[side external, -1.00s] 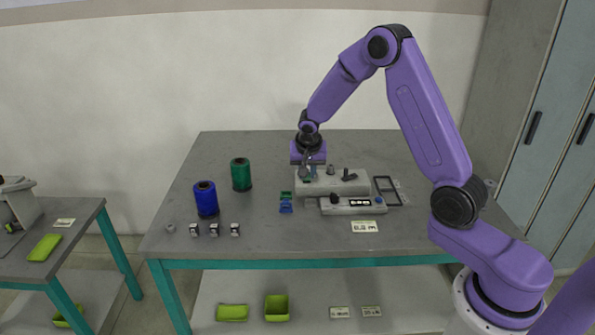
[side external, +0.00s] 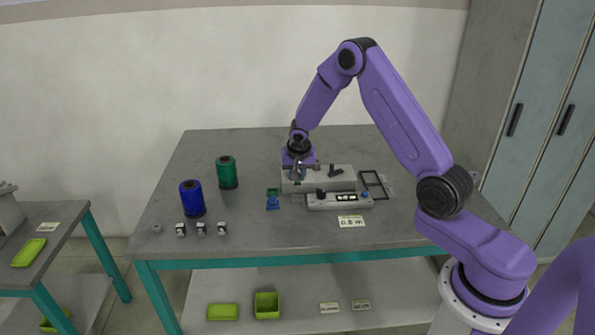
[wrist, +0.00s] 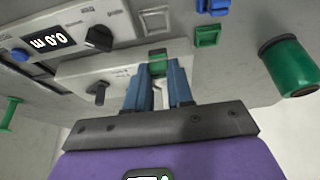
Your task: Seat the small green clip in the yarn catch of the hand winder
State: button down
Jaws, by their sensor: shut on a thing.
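My gripper (wrist: 158,84) has blue fingers, which are shut on the small green clip (wrist: 157,66) at their tips. In the side view my gripper (side external: 299,178) points down at the left part of the hand winder (side external: 325,178), a grey box with dark knobs. The winder also shows in the wrist view (wrist: 75,72), with the clip at its end. The fingers and clip cover the yarn catch, so I cannot tell whether the clip touches it or sits in it.
A counter unit (side external: 340,200) with a display stands in front of the winder. A green square piece (wrist: 207,36) and a blue piece (wrist: 217,6) lie beside it. Green (side external: 227,172) and blue (side external: 192,198) spools stand to the left. Several small parts (side external: 201,229) line the front left.

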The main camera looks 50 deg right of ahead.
aim_at(297, 183)
jog(key=shift+f, duration=2.1)
jog(key=shift+f, duration=0.95)
jog(key=c, duration=0.9)
grip_release()
jog(key=shift+r, duration=3.5)
